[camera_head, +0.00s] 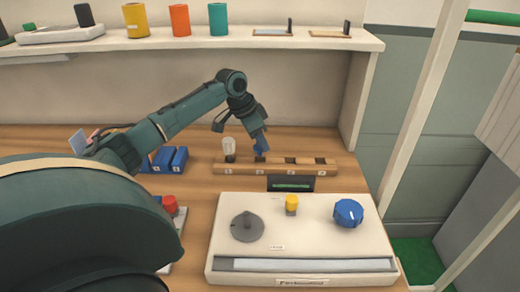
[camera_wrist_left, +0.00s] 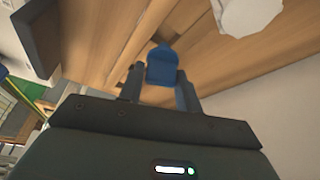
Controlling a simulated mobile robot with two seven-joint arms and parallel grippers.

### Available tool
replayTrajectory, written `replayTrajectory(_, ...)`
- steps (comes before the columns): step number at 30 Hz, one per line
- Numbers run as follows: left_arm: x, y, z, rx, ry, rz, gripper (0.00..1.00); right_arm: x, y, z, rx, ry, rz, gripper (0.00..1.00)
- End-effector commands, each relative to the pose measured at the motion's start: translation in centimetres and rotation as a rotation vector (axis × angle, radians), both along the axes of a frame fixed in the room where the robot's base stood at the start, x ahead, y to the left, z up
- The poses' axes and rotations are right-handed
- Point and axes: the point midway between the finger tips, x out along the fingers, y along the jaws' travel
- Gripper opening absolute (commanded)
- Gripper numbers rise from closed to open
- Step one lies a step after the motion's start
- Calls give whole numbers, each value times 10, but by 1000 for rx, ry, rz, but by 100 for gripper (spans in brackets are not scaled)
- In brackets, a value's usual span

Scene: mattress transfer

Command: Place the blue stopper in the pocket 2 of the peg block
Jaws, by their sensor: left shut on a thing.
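The peg block (camera_head: 275,169) is a long wooden bar with numbered pockets at the back of the wooden table. My left gripper (camera_head: 260,146) points down over pocket 2 (camera_head: 261,159), the second from the left. It is shut on the blue stopper (camera_wrist_left: 162,66), which shows between its two fingers in the wrist view. In the head view the stopper is small and partly hidden by the fingers, right at the pocket's mouth. I cannot tell whether its lower end is inside. A pale bulb-like piece (camera_head: 229,148) stands upright in pocket 1. My right gripper is not in view.
A white panel (camera_head: 225,207) with a grey knob (camera_head: 247,226), a yellow button (camera_head: 292,203) and a blue knob (camera_head: 348,213) lies in front of the block. Blue blocks (camera_head: 170,159) sit to its left. A shelf (camera_head: 270,42) with coloured cylinders runs above.

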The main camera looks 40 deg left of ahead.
Motion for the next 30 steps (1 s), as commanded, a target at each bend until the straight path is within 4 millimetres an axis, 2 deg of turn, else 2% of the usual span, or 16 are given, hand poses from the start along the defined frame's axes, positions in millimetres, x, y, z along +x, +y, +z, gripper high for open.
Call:
replayTrajectory(7, -1, 0, -32, 0, 2, 1, 13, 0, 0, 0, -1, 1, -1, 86)
replayTrajectory(18, 0, 0, -38, 0, 1, 0, 13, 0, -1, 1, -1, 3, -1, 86)
replayTrajectory(19, 0, 0, -38, 0, 1, 0, 36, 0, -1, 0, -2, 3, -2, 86)
replayTrajectory(26, 0, 0, -37, 0, 1, 0, 55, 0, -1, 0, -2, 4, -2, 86)
replayTrajectory(30, 0, 0, -37, 0, 0, 0, 56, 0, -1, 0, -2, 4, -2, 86)
